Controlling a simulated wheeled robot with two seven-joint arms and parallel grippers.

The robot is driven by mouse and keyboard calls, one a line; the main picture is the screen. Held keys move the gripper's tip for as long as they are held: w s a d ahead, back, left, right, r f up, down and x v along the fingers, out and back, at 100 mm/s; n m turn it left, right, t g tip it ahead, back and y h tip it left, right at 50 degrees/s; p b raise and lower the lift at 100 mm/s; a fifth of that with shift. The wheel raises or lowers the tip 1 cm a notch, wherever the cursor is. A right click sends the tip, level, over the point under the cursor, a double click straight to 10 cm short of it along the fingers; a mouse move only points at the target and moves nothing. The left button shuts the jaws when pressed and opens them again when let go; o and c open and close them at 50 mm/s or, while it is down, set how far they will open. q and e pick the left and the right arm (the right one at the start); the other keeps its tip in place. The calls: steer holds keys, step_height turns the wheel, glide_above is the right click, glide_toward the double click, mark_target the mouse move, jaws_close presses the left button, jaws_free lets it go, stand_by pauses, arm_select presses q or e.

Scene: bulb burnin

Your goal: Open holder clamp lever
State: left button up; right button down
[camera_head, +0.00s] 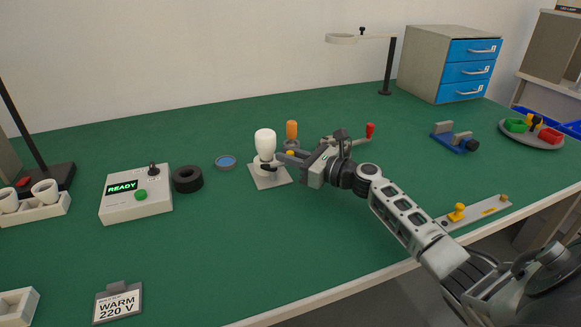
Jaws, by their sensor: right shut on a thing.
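A white bulb (265,143) stands upright in a holder on a light grey square base plate (268,183), near the middle of the table in the head view. My right gripper (276,162) reaches in from the right, its fingers low beside the holder. It is shut on the holder clamp lever, which the fingers mostly hide. The lever's exact angle cannot be made out. A small orange part shows just above the fingers. My left gripper is not in view.
An orange-topped piece (291,130) stands close behind the gripper, and a red-knobbed lever (370,130) behind the wrist. Left are a black ring (187,179), a blue-centred dish (226,162) and a control box (136,196) reading READY. The front middle table is clear.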

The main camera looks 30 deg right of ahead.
steer(key=shift+w+d+f+n+g+y+b, duration=0.1)
steer(key=shift+w+f+n+g+y+b, duration=0.1)
steer(key=shift+n+g+y+b, duration=0.5)
steer(key=shift+r+y, duration=0.1)
steer(key=shift+y, duration=0.2)
steer(key=c, duration=1.4)
jaws_free()
steer(key=shift+w, duration=0.1)
steer(key=shift+r, duration=0.1)
steer(key=v, duration=1.5)
steer(key=shift+s+d, duration=0.15)
steer(key=shift+s, duration=0.25)
